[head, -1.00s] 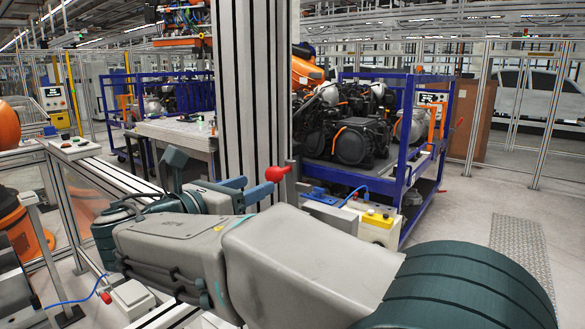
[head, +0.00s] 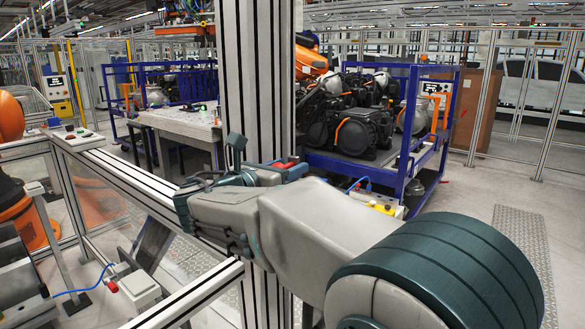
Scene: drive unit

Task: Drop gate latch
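The gate latch shows only as a small patch of red (head: 284,164), its handle, beside the tall aluminium post (head: 256,75). The rest of the latch is hidden behind my gripper and arm. My gripper (head: 291,170) is at the red handle, with its teal and dark finger parts close around or in front of it. I cannot tell whether the fingers touch the handle or have closed on it. My grey and teal arm reaches in from the lower right and covers the lower part of the post.
A horizontal aluminium rail (head: 140,185) runs left of the post. A blue rack (head: 408,125) with engines stands behind, right of the post. A control box with a yellow top (head: 381,208) is partly behind my arm. A white box (head: 138,286) hangs low left. Floor at right is clear.

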